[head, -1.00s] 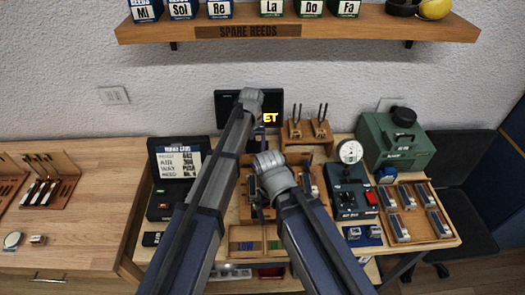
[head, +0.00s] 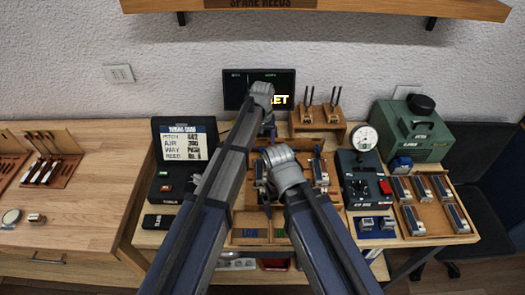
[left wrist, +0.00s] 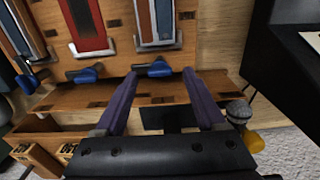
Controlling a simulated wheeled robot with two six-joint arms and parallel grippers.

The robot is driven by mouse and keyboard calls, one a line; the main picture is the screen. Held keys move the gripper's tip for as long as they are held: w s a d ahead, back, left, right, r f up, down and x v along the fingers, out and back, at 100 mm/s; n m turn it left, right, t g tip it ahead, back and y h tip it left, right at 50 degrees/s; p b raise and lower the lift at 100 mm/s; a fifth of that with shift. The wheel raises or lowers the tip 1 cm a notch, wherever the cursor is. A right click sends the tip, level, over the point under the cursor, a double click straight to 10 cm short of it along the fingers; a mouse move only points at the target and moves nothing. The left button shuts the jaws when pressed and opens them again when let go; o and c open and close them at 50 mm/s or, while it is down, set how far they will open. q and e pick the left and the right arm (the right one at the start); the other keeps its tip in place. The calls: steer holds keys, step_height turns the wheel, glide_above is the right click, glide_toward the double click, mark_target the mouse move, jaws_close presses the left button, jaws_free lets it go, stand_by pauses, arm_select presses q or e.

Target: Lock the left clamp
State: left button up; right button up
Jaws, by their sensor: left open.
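In the left wrist view, my left gripper (left wrist: 161,74) is open, with its two purple fingers apart. Two more blue levers (left wrist: 86,75) (left wrist: 30,84) sit farther left on the same wooden fixture (left wrist: 110,58). No lever looks gripped. In the head view, my left wrist (head: 262,94) is over the back of the bench and its fingers are mostly hidden. My right wrist (head: 280,160) is in front of the fixture; its fingers are unclear.
A microphone-like knob (left wrist: 239,110) stands close to the right finger in the wrist view. A dark screen (head: 240,88), a black tuning unit (head: 183,150), a black control box (head: 362,180) and a green machine (head: 410,133) surround the fixture. A wooden reed tray (head: 435,205) is at right.

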arm_select(q)
steer(key=shift+f+b, duration=0.3)
steer(key=shift+f, duration=0.35)
steer(key=shift+r, duration=0.1)
jaws_close()
